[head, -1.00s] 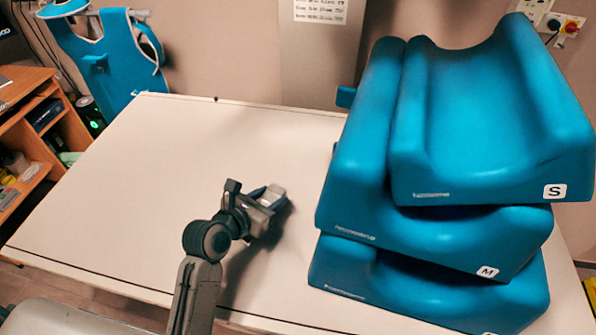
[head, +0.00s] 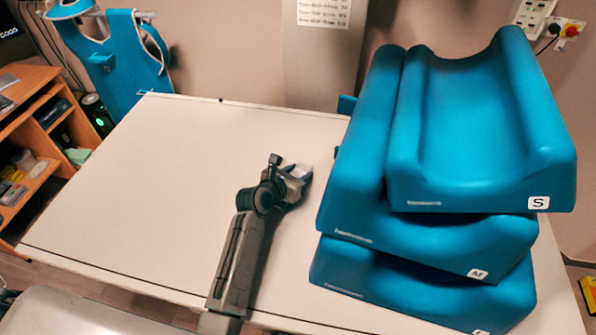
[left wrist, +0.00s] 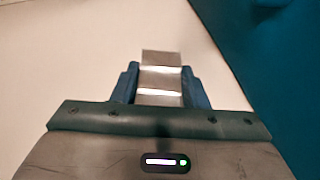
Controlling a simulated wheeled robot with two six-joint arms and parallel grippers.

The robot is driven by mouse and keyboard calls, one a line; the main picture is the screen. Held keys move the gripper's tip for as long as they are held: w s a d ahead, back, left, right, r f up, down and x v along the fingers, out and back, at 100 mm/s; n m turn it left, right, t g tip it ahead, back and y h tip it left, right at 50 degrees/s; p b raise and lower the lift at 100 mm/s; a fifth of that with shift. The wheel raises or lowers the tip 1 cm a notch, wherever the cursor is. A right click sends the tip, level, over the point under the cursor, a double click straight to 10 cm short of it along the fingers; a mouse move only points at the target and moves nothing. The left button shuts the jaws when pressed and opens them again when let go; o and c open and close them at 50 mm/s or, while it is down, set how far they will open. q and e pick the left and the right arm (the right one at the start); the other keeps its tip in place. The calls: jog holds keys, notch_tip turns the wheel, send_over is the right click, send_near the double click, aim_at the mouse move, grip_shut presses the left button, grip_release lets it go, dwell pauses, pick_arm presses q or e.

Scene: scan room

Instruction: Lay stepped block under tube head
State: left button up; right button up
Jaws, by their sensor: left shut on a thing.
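My left gripper (head: 290,184) is shut on a small grey metal stepped block (left wrist: 161,75). The left wrist view shows the block between the two dark blue fingers, its bright steps sticking out past the tips. In the head view the block (head: 301,172) is a small pale shape at the gripper's end, over the white table and just left of the blue cushions. Whether it touches the table I cannot tell. I cannot make out a tube head in either view. My right gripper is not in view.
Stacked blue cushions (head: 345,262), marked S and M on the upper ones, fill the table's right side. The white table (head: 150,190) is clear on the left and behind the gripper. A grey panel (head: 322,65) stands behind it. A wooden shelf (head: 40,130) is at left.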

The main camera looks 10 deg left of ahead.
pick_arm(q)
jog(key=o, duration=1.1)
jog(key=shift+f, duration=0.15)
jog(key=shift+c, duration=0.2)
jog(key=shift+o, duration=1.1)
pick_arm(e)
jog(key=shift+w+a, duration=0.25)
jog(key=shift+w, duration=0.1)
